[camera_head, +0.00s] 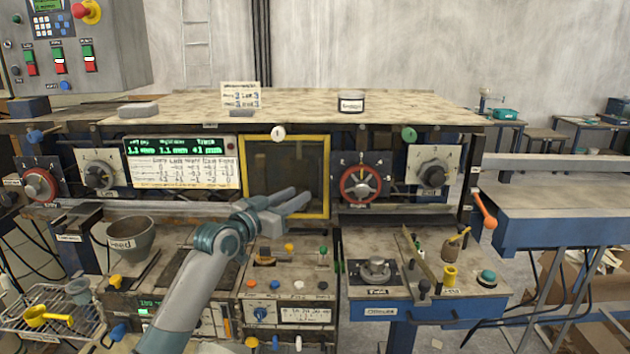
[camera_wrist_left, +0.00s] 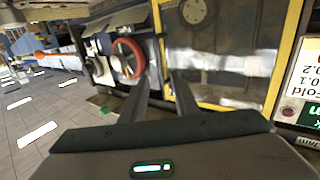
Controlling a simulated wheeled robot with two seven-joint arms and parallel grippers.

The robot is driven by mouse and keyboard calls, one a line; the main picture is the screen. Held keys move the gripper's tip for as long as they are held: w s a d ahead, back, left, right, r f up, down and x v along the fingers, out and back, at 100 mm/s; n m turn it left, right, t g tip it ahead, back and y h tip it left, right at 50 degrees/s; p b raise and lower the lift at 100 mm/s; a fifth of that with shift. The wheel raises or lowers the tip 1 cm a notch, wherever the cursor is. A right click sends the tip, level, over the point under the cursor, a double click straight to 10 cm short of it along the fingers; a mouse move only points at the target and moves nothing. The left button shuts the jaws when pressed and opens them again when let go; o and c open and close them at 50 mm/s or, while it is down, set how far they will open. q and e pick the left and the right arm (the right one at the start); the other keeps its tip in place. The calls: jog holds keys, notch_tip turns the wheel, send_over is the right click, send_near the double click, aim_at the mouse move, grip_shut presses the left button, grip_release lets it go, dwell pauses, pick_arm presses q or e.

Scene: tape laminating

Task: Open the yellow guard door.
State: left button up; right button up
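The yellow guard door (camera_head: 327,178) is a dark see-through panel in a yellow frame on the machine front, and it looks closed. A round white knob (camera_head: 278,132) sits at its top edge. The door's yellow frame (camera_wrist_left: 287,52) also fills the upper right of the left wrist view. My left gripper (camera_head: 308,199) is in front of the door's lower part, with its fingers apart and nothing between them. Its two fingers (camera_wrist_left: 164,74) show in the left wrist view, near the frame's side by the red wheel. My right gripper is not in view.
A red handwheel (camera_head: 361,184) is right of the door, and a display panel (camera_head: 180,162) is left of it. Below are a control box with buttons (camera_head: 290,284) and a blue-edged side table (camera_head: 400,305). A grey bowl (camera_head: 131,237) stands at left.

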aim_at(320, 182)
pick_arm(q)
jog(key=p+x, duration=0.2)
jog(key=x, duration=0.5)
jog(key=shift+x, duration=1.1)
grip_shut()
